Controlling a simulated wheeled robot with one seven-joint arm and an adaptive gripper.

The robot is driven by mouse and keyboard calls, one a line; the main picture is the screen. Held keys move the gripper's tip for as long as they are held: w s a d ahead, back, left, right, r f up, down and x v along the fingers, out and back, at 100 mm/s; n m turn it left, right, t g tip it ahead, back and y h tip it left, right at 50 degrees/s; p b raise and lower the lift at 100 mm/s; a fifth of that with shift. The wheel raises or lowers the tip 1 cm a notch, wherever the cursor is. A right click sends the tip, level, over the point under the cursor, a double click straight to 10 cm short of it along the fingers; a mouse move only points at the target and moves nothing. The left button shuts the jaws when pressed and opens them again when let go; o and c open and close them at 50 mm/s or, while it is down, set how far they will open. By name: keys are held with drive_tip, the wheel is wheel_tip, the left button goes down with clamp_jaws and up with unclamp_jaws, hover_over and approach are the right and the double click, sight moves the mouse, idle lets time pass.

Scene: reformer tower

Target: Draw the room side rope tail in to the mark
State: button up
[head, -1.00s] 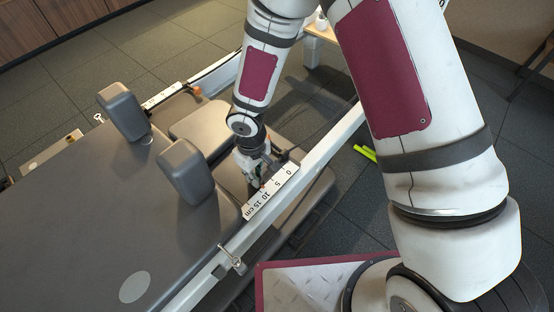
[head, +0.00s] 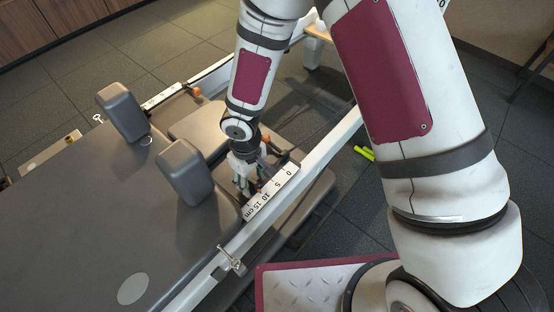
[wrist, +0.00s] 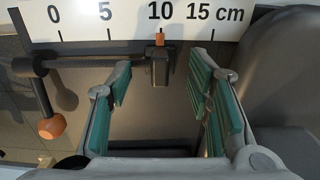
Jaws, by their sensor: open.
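The near white scale strip (head: 270,193), marked 0 to 15 cm, lies along the frame rail; it also spans the top of the wrist view (wrist: 135,25). A dark rod or rope (wrist: 100,62) runs below the scale from the left to a small dark block (wrist: 159,68). An orange pointer (wrist: 160,39) on that block stands at about the 10. At the left, a dark arm ends in an orange knob (wrist: 51,128). My gripper (wrist: 162,88) is open and empty, its green-padded fingers either side of the block in view; contact cannot be told. It shows beside the strip (head: 242,186).
Two grey shoulder pads (head: 186,172) (head: 123,112) stand up from the grey carriage (head: 75,225). A second scale strip with an orange knob (head: 196,91) is on the far rail. A metal fitting (head: 232,261) projects from the near rail. Yellow-green bars (head: 365,153) lie on the floor.

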sight(252, 180)
drive_tip(key=shift+r+p, duration=2.35)
drive_tip(key=shift+r, duration=0.65)
